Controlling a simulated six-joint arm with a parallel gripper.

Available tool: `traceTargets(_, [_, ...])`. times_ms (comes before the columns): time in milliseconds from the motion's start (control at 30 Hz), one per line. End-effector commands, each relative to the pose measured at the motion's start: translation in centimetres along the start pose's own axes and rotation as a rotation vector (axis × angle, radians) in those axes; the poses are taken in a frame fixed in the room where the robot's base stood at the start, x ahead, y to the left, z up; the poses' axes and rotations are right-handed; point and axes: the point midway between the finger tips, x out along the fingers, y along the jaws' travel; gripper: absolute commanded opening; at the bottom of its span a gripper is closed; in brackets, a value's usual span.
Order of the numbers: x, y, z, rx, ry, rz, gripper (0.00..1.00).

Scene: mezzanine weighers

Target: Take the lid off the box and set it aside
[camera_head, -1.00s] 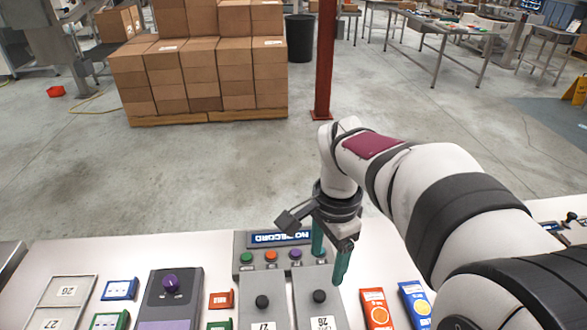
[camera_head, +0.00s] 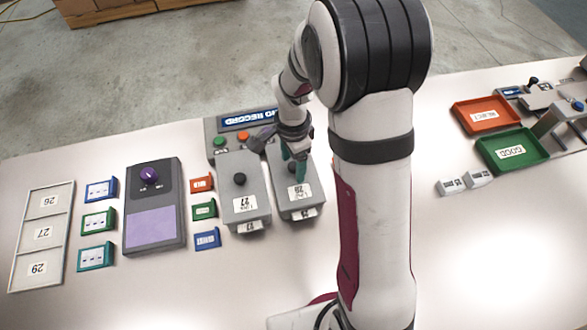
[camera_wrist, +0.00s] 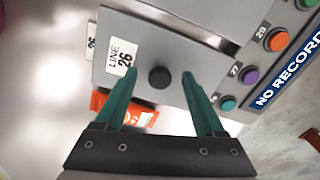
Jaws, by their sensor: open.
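A grey box labelled LINE 26 stands on the bench, its lid (camera_head: 313,192) carrying a black knob. In the wrist view the lid (camera_wrist: 150,45) lies under my fingers, with the knob (camera_wrist: 159,77) between the fingertips. My gripper (camera_head: 295,168) is over this right-hand box in the head view, its green fingers partly hidden by my arm. In the wrist view my gripper (camera_wrist: 160,79) is open, with a gap on each side of the knob. The lid appears to sit on the box.
A similar box, labelled 27 (camera_head: 245,208), stands close on the left with its own knob. A button panel with a NO RECORD display (camera_head: 216,152) stands behind. Bare bench (camera_head: 240,285) lies in front.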

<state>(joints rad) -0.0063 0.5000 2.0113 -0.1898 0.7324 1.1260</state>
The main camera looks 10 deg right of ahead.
Motion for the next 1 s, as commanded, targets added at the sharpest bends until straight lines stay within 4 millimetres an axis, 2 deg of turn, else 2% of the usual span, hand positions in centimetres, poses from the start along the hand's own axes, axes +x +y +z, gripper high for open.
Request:
traceTargets(100, [-0.1, 0.0, 0.0, 0.0, 0.0, 0.0, 0.69])
traceTargets(500, [-0.1, 0.0, 0.0, 0.0, 0.0, 0.0, 0.0])
traceTargets(833, [-0.2, 0.0, 0.0, 0.0, 0.0, -0.001, 0.0])
traceTargets(1000, [-1.7, -0.1, 0.0, 0.001, 0.001, -0.004, 0.0])
